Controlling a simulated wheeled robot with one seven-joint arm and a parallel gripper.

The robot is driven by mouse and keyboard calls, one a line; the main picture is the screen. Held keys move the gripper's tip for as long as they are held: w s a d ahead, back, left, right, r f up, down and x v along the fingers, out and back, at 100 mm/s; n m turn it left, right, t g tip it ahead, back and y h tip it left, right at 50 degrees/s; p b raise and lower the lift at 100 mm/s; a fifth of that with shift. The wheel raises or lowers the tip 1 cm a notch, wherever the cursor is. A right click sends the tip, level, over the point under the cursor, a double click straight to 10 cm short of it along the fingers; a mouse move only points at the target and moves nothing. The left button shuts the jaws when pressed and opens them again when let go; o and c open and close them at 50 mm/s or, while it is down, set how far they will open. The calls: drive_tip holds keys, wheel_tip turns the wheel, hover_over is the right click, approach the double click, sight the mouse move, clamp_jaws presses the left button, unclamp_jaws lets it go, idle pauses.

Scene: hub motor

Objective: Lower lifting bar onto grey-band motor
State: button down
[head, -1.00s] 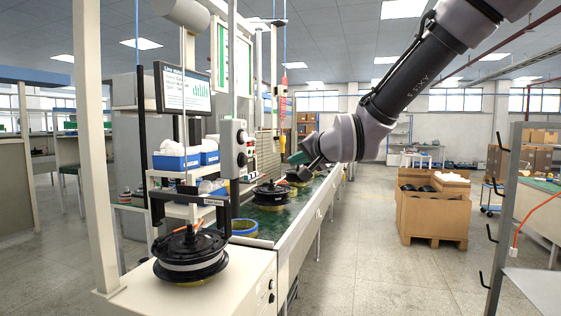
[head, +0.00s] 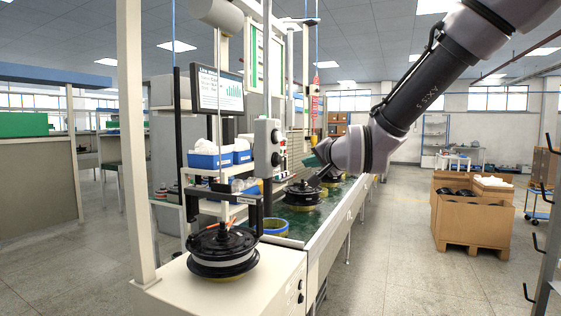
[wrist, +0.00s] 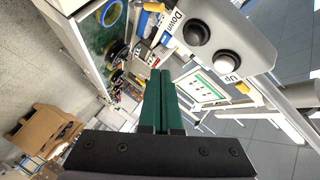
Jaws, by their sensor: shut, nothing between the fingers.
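The grey-band motor (head: 222,262), black with a pale grey band, lies flat on the cream bench end in the head view. The black lifting bar (head: 222,193) is a U-shaped frame above it, legs pointing down at either side; whether it touches the motor is unclear. A grey control box (head: 268,147) stands on a post behind. In the wrist view the box (wrist: 240,35) has a black Down button (wrist: 197,33) and a white Up button (wrist: 223,62). My gripper (head: 315,160), with green fingers (wrist: 160,75), is shut and empty, apart from the box.
A conveyor (head: 330,220) runs back from the bench with another motor (head: 302,195) on it. Shelves with blue bins (head: 212,160) and a monitor (head: 218,92) stand behind the bar. A cardboard box (head: 472,215) is at the right. The floor between is clear.

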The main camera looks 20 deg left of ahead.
drive_tip(key=shift+w+a, duration=0.15)
drive_tip(key=shift+a, duration=2.3)
drive_tip(key=shift+a, duration=0.1)
drive_tip(key=shift+a, duration=0.3)
drive_tip(key=shift+a, duration=0.55)
idle(2.0)
drive_tip(key=shift+d, duration=0.1)
idle(0.5)
drive_tip(key=shift+d, duration=0.85)
drive_tip(key=shift+s+d, duration=0.2)
drive_tip(key=shift+d, duration=2.3)
